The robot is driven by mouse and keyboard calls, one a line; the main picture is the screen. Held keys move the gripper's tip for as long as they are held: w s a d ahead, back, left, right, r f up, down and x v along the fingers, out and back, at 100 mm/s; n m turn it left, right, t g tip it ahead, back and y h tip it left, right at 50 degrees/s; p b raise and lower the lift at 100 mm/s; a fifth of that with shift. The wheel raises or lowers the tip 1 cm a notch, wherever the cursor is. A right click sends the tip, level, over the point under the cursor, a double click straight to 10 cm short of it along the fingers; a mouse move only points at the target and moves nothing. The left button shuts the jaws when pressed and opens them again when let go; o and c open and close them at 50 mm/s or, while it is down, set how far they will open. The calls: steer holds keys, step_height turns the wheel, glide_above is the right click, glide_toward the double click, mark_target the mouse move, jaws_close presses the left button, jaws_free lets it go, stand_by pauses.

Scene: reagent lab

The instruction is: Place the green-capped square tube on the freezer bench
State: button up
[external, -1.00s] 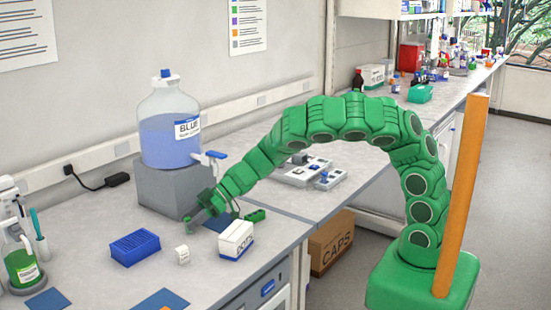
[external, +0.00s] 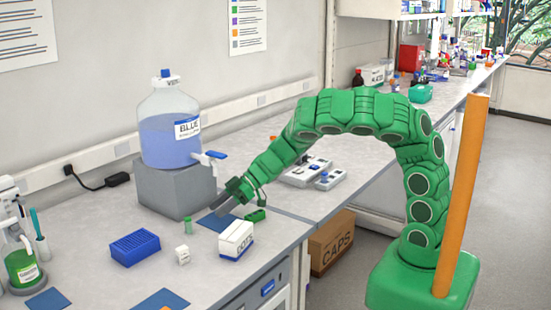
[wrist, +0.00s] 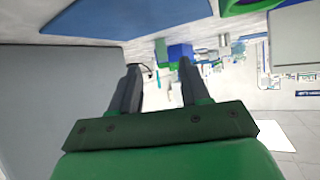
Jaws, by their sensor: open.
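I cannot tell for sure whether the tube shows in the wrist view. No label shows which surface is the freezer bench.
A white and blue box (external: 236,240) stands right of the mat, with a small green item (external: 256,215) behind it. A grey block (external: 175,190) bears the blue-liquid bottle (external: 168,135). A blue rack (external: 135,247) and a small white cube (external: 182,255) stand left.

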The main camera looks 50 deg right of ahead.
steer(key=shift+s+d, duration=0.3)
steer(key=shift+d, duration=0.45)
steer(key=shift+s+d, duration=0.3)
steer(key=shift+d, duration=0.45)
steer(key=shift+s+d, duration=0.3)
steer(key=shift+d, duration=0.45)
